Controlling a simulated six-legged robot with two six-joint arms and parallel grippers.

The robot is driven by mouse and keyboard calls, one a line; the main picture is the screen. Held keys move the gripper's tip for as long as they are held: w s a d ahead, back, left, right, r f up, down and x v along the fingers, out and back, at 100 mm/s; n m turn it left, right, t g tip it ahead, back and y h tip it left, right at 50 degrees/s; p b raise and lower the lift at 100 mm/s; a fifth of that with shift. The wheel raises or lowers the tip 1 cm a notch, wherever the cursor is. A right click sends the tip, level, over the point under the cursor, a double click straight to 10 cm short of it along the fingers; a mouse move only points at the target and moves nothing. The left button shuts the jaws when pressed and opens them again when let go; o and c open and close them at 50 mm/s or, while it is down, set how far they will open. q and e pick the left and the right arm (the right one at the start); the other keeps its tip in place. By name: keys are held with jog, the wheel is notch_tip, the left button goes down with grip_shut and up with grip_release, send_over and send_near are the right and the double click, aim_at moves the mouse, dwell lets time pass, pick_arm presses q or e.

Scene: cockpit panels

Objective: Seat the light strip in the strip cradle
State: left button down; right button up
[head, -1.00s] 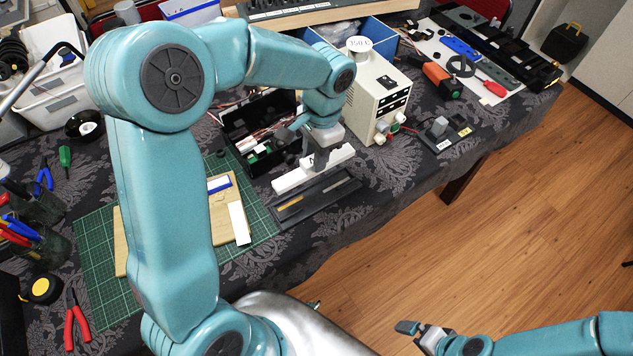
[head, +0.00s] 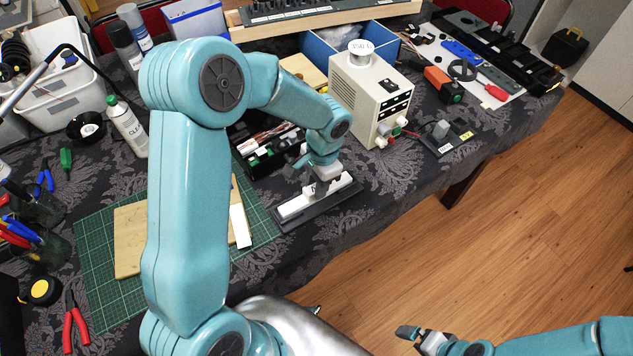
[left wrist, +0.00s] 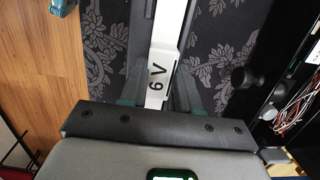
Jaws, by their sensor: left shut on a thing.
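The light strip (head: 294,206) is a long white bar. It also shows in the left wrist view (left wrist: 165,40), with "6 V" printed on it. My left gripper (head: 322,189) is shut on the strip near its middle. The strip lies along the strip cradle (head: 327,206), a long dark tray near the table's front edge, lined up with it. The cradle's dark rim shows along the front side. I cannot tell whether the strip is fully down in it. My right gripper (head: 421,334) is beyond the table's front edge, away from the strip; its finger gap is unclear.
Behind the cradle are an open black case (head: 262,155) with wires and a beige power supply (head: 370,95). A green cutting mat (head: 95,235) with a wooden board (head: 130,240) lies to the left. Bare patterned cloth (head: 400,175) lies to the right.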

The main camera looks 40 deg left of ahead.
pick_arm(q)
jog(key=c, duration=0.8)
grip_release()
jog(key=shift+f, duration=0.1)
notch_tip(320, 180, up, 12)
jog(key=w, duration=0.1)
jog(key=shift+w+d+p, duration=0.2)
jog(key=shift+d+p, duration=0.1)
